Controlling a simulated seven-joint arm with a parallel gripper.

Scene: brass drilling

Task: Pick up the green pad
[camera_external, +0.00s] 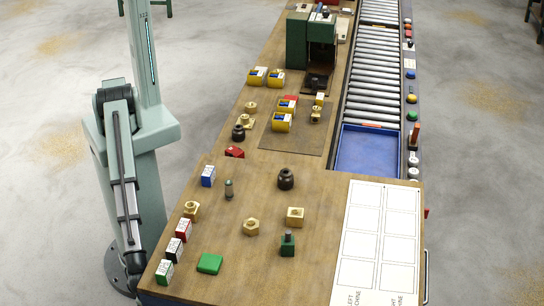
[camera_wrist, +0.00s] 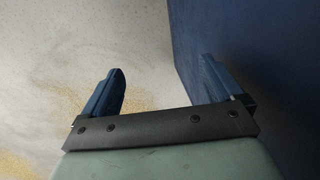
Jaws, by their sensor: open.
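The green pad (camera_external: 209,263) is a flat, roughly square green piece lying on the wooden bench near its front left edge in the external view. Nothing touches it. My gripper (camera_wrist: 162,88) shows in the wrist view with its two blue fingers wide apart and nothing between them. The wrist view shows only the speckled floor and a dark blue surface, not the pad. In the external view my gripper is not visible, so its exact place relative to the pad cannot be told.
A green-labelled box (camera_external: 164,272), a black one (camera_external: 174,249) and a red one (camera_external: 183,229) stand left of the pad. A brass hex nut (camera_external: 251,227) and a green bottle-like item (camera_external: 288,244) lie to the right. A white sheet (camera_external: 378,240) covers the right side. Bench around the pad is clear.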

